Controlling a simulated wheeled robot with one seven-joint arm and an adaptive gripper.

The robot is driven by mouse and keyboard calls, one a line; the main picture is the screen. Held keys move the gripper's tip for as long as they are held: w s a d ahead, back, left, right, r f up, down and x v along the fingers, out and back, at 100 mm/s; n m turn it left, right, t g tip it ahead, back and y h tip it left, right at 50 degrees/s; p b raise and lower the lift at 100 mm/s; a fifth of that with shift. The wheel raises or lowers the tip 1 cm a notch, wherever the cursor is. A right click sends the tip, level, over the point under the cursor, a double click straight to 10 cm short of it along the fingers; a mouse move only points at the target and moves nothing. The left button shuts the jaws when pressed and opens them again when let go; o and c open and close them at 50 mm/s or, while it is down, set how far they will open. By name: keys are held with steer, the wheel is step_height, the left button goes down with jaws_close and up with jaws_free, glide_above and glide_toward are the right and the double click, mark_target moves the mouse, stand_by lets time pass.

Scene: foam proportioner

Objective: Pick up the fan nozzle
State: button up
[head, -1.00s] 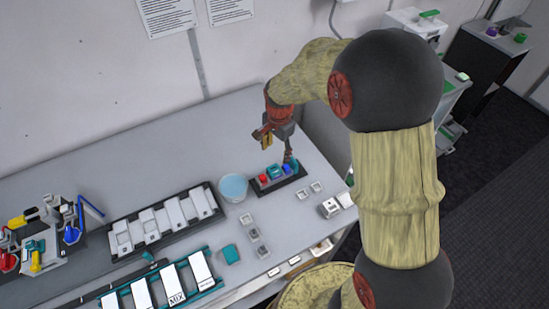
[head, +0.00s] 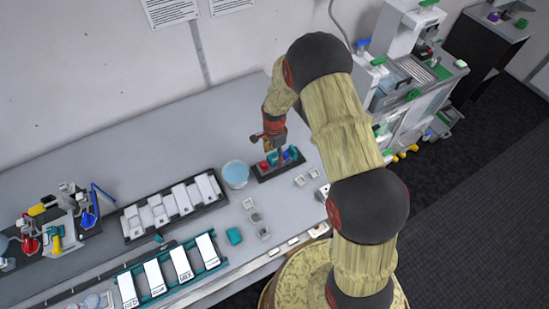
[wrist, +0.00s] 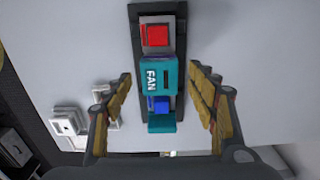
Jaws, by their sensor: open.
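The fan nozzle (wrist: 150,78) is a teal block marked FAN, seen in the wrist view in the middle of a narrow black rack (wrist: 135,12). A red block (wrist: 156,36) sits at one side of it and a blue block (wrist: 158,104) with a teal piece (wrist: 161,124) at the other. My gripper (wrist: 160,72) is open, with one finger on each side of the rack and the fan nozzle between them in the picture. I see no contact. In the head view my gripper (head: 279,148) is above the rack (head: 262,178) and partly hides its blocks.
A round light-blue container (head: 235,174) stands just left of the rack. Small grey sockets (head: 307,175) lie to its right. A black tray of white pieces (head: 172,207) and a teal-edged rack (head: 168,270) are further left. The tabletop behind is clear.

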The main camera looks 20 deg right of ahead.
steer(key=shift+f, duration=0.5)
steer(key=shift+c, duration=0.6)
steer(key=c, duration=0.9)
